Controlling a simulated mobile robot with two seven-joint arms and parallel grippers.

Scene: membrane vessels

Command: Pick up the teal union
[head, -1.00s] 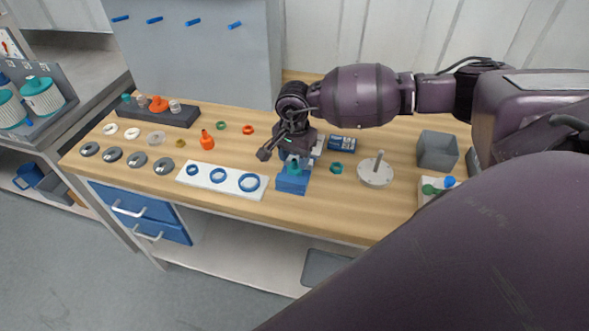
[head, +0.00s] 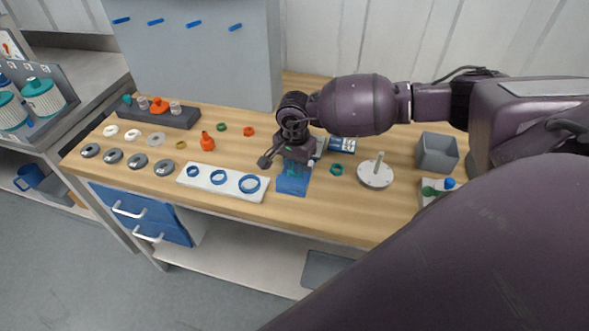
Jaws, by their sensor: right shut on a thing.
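The teal union (head: 294,168) is at the blue holder (head: 292,187) near the front edge of the bench, mostly hidden by my right gripper. My right gripper (head: 292,163) points down at the holder and is shut on the union. I cannot tell whether the union is still seated in the holder or just clear of it. My left gripper is not in view.
A white strip with blue rings (head: 204,182) lies left of the holder. A blue-and-white box (head: 342,145), a teal ring (head: 336,169) and a round metal plate with a post (head: 375,174) are to the right. A grey bin (head: 437,153) stands further right.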

